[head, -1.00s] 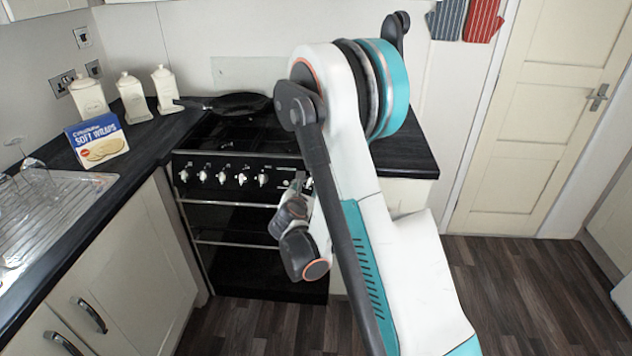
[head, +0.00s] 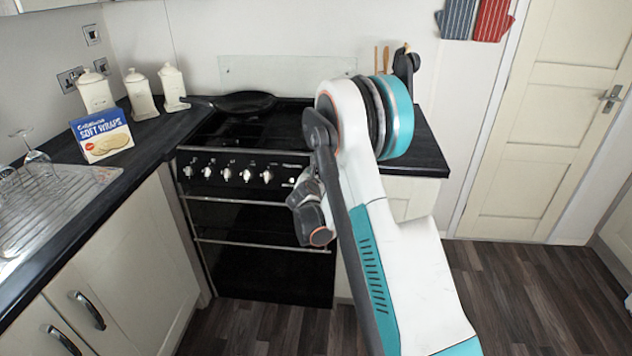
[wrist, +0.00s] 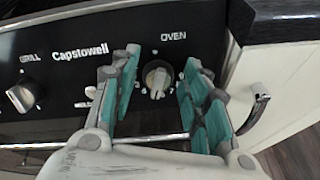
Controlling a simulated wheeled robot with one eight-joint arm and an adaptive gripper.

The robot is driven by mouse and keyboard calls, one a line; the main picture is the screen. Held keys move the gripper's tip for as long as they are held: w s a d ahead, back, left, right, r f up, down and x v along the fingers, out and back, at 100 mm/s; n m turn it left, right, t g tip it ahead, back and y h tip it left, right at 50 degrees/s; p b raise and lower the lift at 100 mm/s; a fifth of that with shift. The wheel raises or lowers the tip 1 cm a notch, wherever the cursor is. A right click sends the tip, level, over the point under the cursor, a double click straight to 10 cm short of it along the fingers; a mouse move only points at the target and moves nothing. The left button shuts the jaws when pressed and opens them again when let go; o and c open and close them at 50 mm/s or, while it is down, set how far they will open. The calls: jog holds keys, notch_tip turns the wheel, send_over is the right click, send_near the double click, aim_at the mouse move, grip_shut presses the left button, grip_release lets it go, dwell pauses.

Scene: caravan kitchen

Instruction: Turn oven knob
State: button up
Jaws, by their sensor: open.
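The oven knob (wrist: 157,78) is a light grey round dial under the word OVEN on the black stove panel in the wrist view. My gripper (wrist: 160,62) is open, with one teal-padded finger to the left of the knob and the other to the right. A gap shows between the knob and each finger; how far the tips are from the panel is hard to tell. In the head view, my gripper (head: 300,188) is at the right end of the stove's knob row. The arm and gripper largely hide that end of the panel (head: 225,160).
Several other knobs (head: 227,173) line the panel to the left, including a grill knob (wrist: 24,94). A metal handle bar (head: 250,204) runs below. A cabinet handle (wrist: 258,108) sits right of the fingers. A pan (head: 246,102) rests on the hob.

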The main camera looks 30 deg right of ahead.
jog(key=shift+w, duration=0.1)
jog(key=c, duration=0.9)
